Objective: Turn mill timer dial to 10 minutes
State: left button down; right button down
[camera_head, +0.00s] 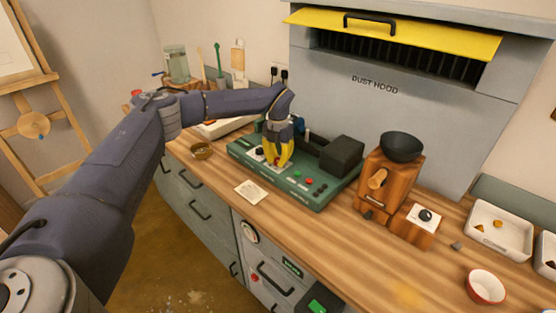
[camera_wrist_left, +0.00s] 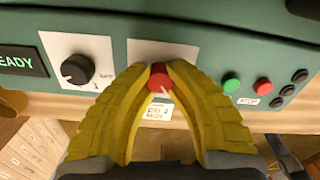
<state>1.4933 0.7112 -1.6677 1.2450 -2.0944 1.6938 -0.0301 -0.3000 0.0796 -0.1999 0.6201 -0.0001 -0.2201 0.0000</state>
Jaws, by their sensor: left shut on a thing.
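The green machine (camera_head: 320,187) stands on the wooden bench, with a black rectangular block at its right end. My left gripper (camera_head: 274,164) reaches down to its front panel. In the left wrist view my gripper's yellow fingers (camera_wrist_left: 158,74) are closed on a red knob (camera_wrist_left: 158,80) with a white pointer, set on a white plate. The pointer slants down and to the right. A black dial (camera_wrist_left: 77,69) on another white plate, marked OFF, is left of the fingers and apart from them. The label below the red knob is only partly legible. My right gripper is not in view.
Green and red buttons (camera_wrist_left: 231,84) lie right of the knob. A wooden grinder (camera_head: 385,185) with a black bowl and a white-plated knob (camera_head: 425,215) stands to the right. A paper card (camera_head: 251,193) and small brown bowl (camera_head: 202,150) lie nearby. The bench front is mostly clear.

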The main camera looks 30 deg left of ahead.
aim_at(278, 159)
pick_arm(q)
jog(key=shift+m, duration=0.5)
jog(key=c, duration=1.1)
grip_release()
jog(key=shift+r, duration=6)
